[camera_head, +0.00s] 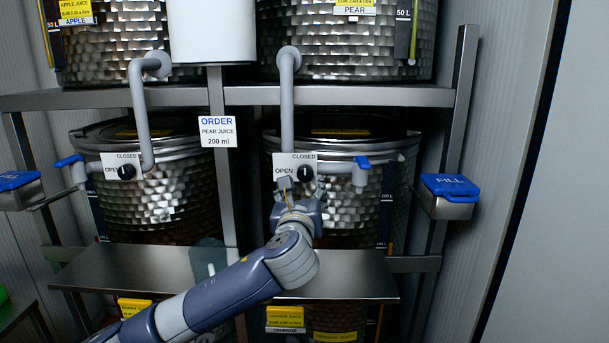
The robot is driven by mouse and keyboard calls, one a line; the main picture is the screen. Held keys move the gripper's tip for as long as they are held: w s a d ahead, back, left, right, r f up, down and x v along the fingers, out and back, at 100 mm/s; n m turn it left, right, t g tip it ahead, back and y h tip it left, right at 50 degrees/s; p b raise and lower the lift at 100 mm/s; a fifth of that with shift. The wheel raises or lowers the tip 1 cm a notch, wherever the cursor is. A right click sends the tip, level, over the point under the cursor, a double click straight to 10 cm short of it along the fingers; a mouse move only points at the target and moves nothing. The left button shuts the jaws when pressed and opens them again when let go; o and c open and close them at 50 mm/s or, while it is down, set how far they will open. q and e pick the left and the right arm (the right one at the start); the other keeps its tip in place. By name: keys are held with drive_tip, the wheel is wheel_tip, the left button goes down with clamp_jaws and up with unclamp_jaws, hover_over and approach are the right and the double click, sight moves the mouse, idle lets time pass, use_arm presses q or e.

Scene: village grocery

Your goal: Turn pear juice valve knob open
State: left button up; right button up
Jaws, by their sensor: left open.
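The pear juice valve knob (305,173) is a small black knob on a white plate (286,163) marked OPEN at left and CLOSED at top. The plate hangs under the grey pipe (287,100) from the upper steel tank (342,45) labelled PEAR. My right gripper is not in view.
The apple juice knob (126,172) sits on a similar plate at left. A sign (217,131) reads ORDER PEAR JUICE 200 ml. A blue-topped FILL box (450,186) stands at right, another at far left. A steel shelf (345,275) runs below my gripper.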

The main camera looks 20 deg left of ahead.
sight(305, 176)
use_arm(q)
drive_tip(key=p+x, duration=0.2)
drive_tip(key=x, duration=0.5)
drive_tip(key=shift+r+p, duration=0.1)
drive_tip(key=shift+p, duration=0.25)
drive_tip(key=shift+x, duration=0.8)
drive_tip(key=c, duration=1.1)
